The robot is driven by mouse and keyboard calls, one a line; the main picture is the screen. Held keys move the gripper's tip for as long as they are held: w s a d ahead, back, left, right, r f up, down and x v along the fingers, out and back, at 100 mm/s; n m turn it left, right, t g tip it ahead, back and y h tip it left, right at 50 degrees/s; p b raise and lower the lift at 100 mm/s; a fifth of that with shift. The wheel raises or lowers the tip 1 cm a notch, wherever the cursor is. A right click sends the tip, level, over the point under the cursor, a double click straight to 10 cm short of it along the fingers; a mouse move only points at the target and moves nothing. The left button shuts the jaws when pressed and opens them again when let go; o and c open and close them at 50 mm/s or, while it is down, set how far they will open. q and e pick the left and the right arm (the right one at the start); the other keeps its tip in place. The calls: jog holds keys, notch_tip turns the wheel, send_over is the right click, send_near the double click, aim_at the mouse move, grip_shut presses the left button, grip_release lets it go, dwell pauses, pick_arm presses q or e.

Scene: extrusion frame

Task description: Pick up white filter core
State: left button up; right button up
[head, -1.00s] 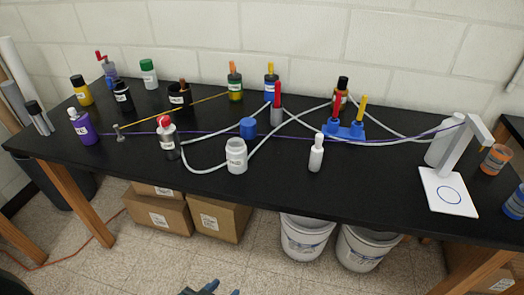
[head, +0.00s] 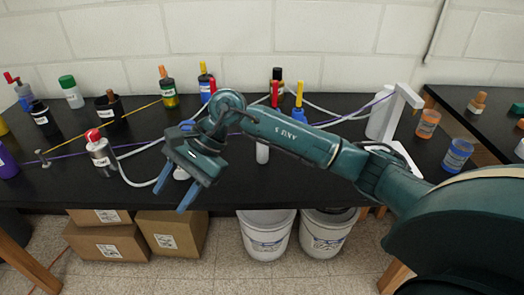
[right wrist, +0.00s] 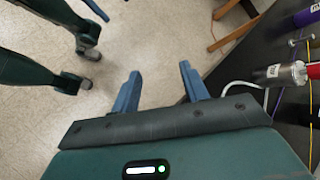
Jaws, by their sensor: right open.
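A slim white object (head: 262,153), which looks like the white filter core, stands on the black table. My right arm passes in front of it and hides its upper part. My right gripper (head: 190,195) is open and empty, with its blue fingers hanging over the table's front edge, left of the white object. In the right wrist view, the open fingers (right wrist: 160,88) point over bare floor, with the table at the right. A white jar is mostly hidden behind the right gripper. My left gripper is not in view.
A red-capped bottle (head: 102,152) stands left of the gripper, near a white hose and a purple line. Capped bottles stand along the back. A white stand (head: 385,115) is at the right. White buckets (head: 267,235) and cardboard boxes (head: 172,235) sit under the table.

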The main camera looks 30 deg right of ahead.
jog(key=w+d+r+n+t+h, duration=0.1)
jog(key=w+d+r+h, duration=0.2)
jog(key=d, duration=0.4)
jog(key=w+d+r+n+t+h+b, duration=0.15)
jog(key=d+r+h, duration=0.25)
jog(key=d, duration=0.4)
jog(key=w+d+r+t+h, duration=0.1)
jog(key=w+d+r+h, duration=0.2)
jog(key=d, duration=0.4)
jog(key=shift+h, duration=0.8)
jog(key=shift+d+p+x, duration=0.2)
jog(key=shift+x, duration=1.85)
jog(key=shift+d+p+x, duration=0.2)
jog(key=shift+d+x, duration=0.05)
jog(key=shift+x, duration=1.75)
jog(key=shift+d+p+x, duration=0.2)
jog(key=shift+x, duration=1.85)
jog(key=shift+s+r, duration=0.15)
jog(key=shift+r, duration=0.05)
jog(key=shift+c, duration=0.6)
grip_shut()
